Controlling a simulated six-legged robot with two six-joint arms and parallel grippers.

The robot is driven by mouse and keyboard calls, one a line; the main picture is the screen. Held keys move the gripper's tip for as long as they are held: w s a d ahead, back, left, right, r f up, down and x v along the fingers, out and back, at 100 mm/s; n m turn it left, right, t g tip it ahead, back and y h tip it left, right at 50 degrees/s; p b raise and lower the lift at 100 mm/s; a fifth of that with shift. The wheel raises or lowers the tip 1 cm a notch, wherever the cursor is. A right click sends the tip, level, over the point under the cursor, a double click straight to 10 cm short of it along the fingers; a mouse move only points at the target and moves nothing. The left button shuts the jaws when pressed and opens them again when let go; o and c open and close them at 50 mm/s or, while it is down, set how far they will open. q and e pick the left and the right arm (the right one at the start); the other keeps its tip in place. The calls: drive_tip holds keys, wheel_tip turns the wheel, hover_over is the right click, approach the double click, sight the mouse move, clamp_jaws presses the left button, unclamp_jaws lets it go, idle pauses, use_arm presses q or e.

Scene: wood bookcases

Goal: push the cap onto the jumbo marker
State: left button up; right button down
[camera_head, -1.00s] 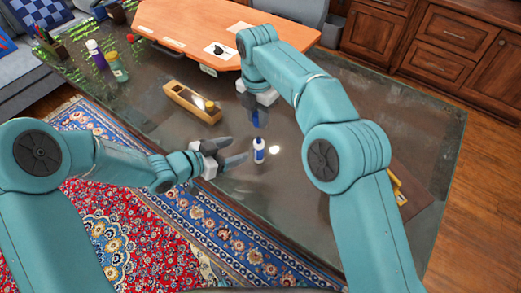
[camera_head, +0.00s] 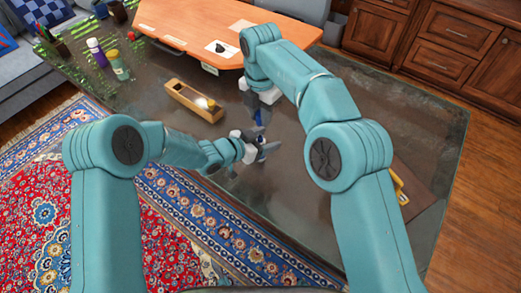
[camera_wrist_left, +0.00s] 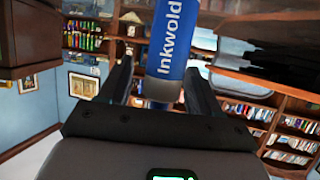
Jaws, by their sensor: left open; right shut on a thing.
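The blue cap (camera_head: 260,118) is held in my right gripper (camera_head: 257,114), which is shut on it above the dark table. In the head view my left gripper (camera_head: 258,156) is just below the right one and hides most of the marker. I cannot tell whether cap and marker touch.
A wooden block-like tool (camera_head: 194,102) lies left of the grippers. An orange board (camera_head: 205,28) covers the back of the table. A purple bottle (camera_head: 97,52) and a green bottle (camera_head: 119,65) stand at the far left. A yellow object (camera_head: 401,191) lies at the right. The front table is clear.

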sight(261, 136)
use_arm(q)
drive_tip(key=shift+a, duration=0.1)
use_arm(e)
drive_tip(key=shift+a, duration=0.1)
use_arm(q)
drive_tip(key=shift+s, duration=0.1)
drive_tip(key=c, duration=0.4)
use_arm(e)
drive_tip(key=shift+s, duration=0.1)
use_arm(q)
clamp_jaws()
use_arm(e)
drive_tip(key=shift+f, duration=2.5)
drive_tip(key=shift+f, duration=0.85)
use_arm(q)
drive_tip(key=shift+s, duration=0.1)
use_arm(e)
drive_tip(key=shift+f, duration=0.15)
